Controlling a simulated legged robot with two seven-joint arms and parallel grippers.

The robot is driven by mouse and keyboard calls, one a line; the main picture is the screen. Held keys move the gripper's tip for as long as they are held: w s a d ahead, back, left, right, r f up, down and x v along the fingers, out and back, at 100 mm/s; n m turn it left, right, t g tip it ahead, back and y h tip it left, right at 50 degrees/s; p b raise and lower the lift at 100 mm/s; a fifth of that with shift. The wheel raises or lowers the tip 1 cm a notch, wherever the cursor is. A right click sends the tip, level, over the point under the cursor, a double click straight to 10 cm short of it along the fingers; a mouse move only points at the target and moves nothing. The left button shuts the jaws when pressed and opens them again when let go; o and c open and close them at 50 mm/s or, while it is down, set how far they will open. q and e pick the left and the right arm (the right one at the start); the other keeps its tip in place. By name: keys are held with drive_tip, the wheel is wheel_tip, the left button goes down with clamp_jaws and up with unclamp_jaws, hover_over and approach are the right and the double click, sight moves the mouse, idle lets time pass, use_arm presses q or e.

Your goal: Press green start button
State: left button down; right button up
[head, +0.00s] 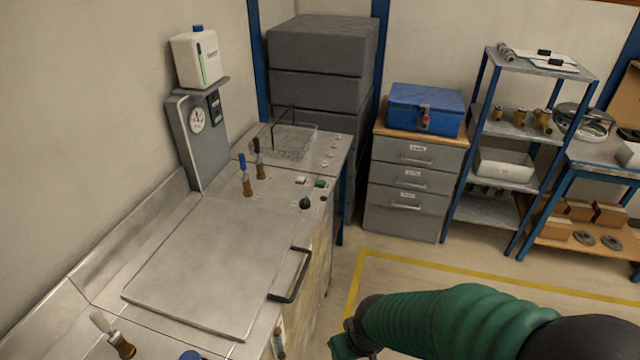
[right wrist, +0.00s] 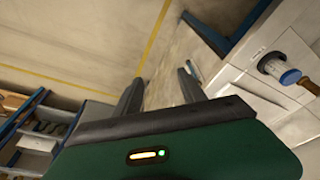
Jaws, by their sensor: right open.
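The green start button (head: 320,183) is a small green piece on the metal top of the test bench (head: 205,262), near its right edge in the head view. A black knob (head: 305,203) sits just in front of it and a small whitish control (head: 301,181) is to its left. My right gripper (right wrist: 160,77) is open and empty, with its two dark fingers apart. In the head view my green right arm (head: 440,318) comes in at the bottom right, low beside the bench and well away from the button. The button is not seen in the right wrist view.
A black bar handle (head: 291,276) sticks out at the bench's right edge. Blue-handled (head: 244,172) and black-handled (head: 258,158) valves stand left of the button. Drawers (head: 410,185) and a shelf rack (head: 515,140) stand behind.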

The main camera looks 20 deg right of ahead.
clamp_jaws()
idle(1.4)
